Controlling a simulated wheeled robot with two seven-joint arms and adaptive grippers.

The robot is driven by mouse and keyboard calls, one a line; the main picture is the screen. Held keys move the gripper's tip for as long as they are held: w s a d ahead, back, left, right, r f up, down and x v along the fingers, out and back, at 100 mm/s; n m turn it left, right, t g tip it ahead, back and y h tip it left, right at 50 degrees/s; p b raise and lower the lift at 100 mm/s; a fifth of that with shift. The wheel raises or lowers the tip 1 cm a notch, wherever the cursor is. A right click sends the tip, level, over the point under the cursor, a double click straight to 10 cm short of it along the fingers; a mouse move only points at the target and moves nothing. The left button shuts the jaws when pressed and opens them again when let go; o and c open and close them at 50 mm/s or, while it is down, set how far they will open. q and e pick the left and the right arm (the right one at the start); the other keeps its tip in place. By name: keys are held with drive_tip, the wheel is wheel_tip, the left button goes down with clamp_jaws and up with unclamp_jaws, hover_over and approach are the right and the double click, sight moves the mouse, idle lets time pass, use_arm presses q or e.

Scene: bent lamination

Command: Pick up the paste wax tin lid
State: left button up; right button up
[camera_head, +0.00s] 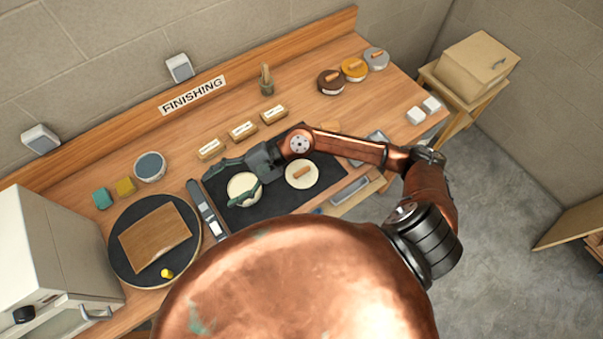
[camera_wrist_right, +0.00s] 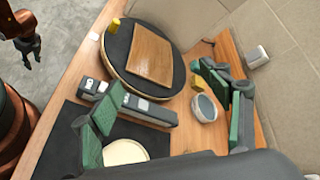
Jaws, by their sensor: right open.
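A cream round tin (camera_head: 240,190) sits on the black mat, its pale top facing up. To its right on the mat lies a cream disc with a wooden handle (camera_head: 302,174), which looks like a lid. My right gripper (camera_head: 238,181) is open above the cream tin, one finger crossing the tin's top in the head view. In the right wrist view, a cream round top (camera_wrist_right: 125,152) shows low beside the left-hand finger, partly hidden by the gripper. My left gripper (camera_wrist_right: 31,64) hangs small in that view, its fingers apart, away from the bench.
A turntable (camera_head: 122,259) with a wooden panel stands at the left, beside a dark tool (camera_head: 203,207). A grey-topped bowl (camera_head: 150,166) and several small blocks (camera_head: 243,131) stand behind the mat.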

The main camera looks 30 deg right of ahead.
drive_tip(key=d+f+n+g+h, duration=0.1)
drive_tip(key=d+f+n+h, duration=0.3)
drive_tip(key=d+f, duration=0.15)
drive_tip(key=n+g+h, duration=0.1)
drive_tip(key=n+h, duration=0.5)
drive_tip(key=h, duration=0.3)
hover_over(302, 171)
drive_tip(key=f, duration=0.7)
drive_tip(key=shift+w+a+f, duration=0.2)
drive_tip(key=shift+w, duration=0.2)
drive_tip(key=shift+d+f, duration=0.25)
drive_tip(key=shift+f, duration=0.05)
drive_tip(key=shift+f+p, duration=0.45)
drive_tip(key=shift+f, duration=0.45)
drive_tip(key=f+p, duration=0.1)
drive_tip(key=f, duration=0.1)
drive_tip(key=f+p, duration=0.1)
drive_tip(key=f, duration=0.1)
drive_tip(key=shift+s+f, duration=0.1)
drive_tip(key=shift+s, duration=0.3)
drive_tip(key=shift+f, duration=0.55)
drive_tip(key=c, duration=1.2)
